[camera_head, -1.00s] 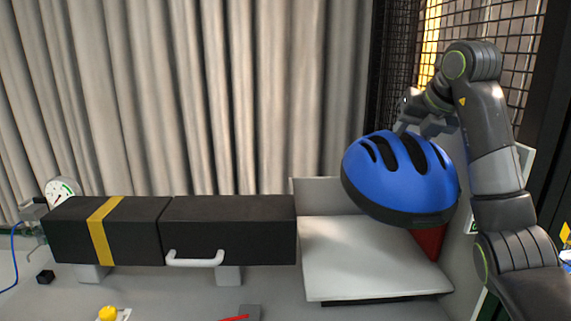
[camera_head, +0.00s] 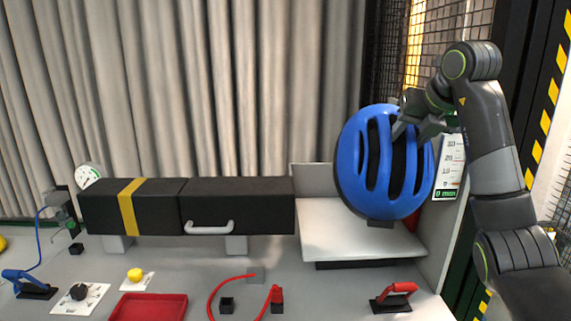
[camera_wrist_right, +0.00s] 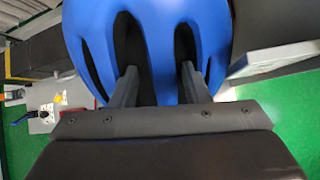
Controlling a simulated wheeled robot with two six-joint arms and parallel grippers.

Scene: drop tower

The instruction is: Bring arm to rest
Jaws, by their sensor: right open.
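A blue helmet (camera_head: 365,165) with dark vents shows at the right in the head view, tilted with its vented top towards me. It is over the white shelf (camera_head: 330,243); I cannot tell whether it rests on anything. My right gripper (camera_head: 402,125) is at the helmet's upper side. In the wrist view the right gripper's fingers (camera_wrist_right: 158,70) are apart, reaching into the vents of the helmet (camera_wrist_right: 158,25), with a blue rib between them. Their tips are partly hidden. My left gripper is not in view.
A black beam (camera_head: 235,205) with a white handle stands left of the shelf. A red-handled clamp (camera_head: 395,297), red tray (camera_head: 150,308), red cable (camera_head: 215,290) and blue-handled clamp (camera_head: 35,285) lie on the grey bench. A mesh fence (camera_head: 465,35) is behind the arm.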

